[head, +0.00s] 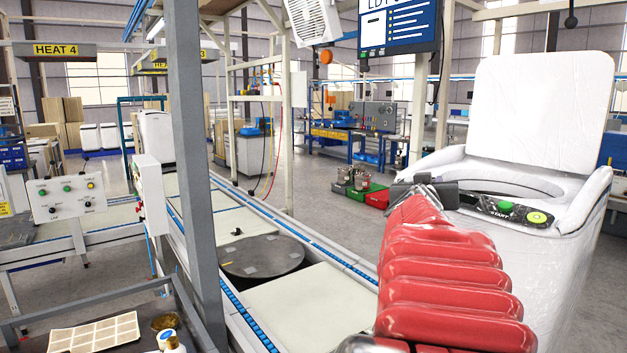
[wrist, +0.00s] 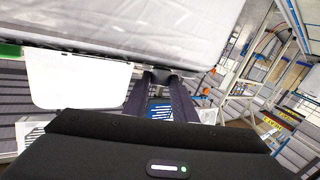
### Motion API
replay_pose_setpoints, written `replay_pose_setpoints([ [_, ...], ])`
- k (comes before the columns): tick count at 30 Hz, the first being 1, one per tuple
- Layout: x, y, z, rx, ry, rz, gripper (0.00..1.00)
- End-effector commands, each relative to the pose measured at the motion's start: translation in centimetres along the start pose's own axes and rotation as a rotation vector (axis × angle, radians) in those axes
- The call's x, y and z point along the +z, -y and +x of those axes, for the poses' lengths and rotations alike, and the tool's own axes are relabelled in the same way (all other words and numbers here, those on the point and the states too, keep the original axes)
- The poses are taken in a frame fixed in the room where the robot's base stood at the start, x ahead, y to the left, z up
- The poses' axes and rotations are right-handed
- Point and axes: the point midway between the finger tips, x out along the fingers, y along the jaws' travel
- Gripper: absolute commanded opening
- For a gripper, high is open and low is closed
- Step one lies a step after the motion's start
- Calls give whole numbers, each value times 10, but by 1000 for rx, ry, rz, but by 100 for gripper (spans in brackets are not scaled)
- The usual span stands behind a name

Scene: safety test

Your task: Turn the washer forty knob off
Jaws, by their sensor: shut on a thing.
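The white washer (head: 510,240) stands at the right with its lid (head: 540,95) raised. Its dark control panel (head: 508,212) has a green button, a START label and a round yellow-green control (head: 537,217) at the right end. My gripper (head: 447,190) is at the left end of this panel. In the wrist view my two dark fingers (wrist: 162,82) reach the washer's edge (wrist: 125,42) and are shut on a small dark knob (wrist: 161,73) there. The knob is mostly hidden by the fingers, and its angle cannot be read.
A conveyor line (head: 262,290) with a dark round plate (head: 262,256) runs to the left of the washer. A grey post (head: 190,150) stands beside it. A control box (head: 66,197) with buttons is at far left. Green and red bins (head: 368,193) lie on the floor behind.

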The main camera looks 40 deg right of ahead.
Motion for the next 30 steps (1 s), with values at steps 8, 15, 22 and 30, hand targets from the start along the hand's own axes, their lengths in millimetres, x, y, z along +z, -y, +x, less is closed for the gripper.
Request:
replay_pose_setpoints([
  [8, 0, -1, 0, -18, 0, -6, 2],
  [15, 0, -1, 0, -20, -1, -7, 2],
  [22, -1, -1, 0, -19, -1, -7, 26],
  [30, 0, -1, 0, -19, -1, -7, 43],
])
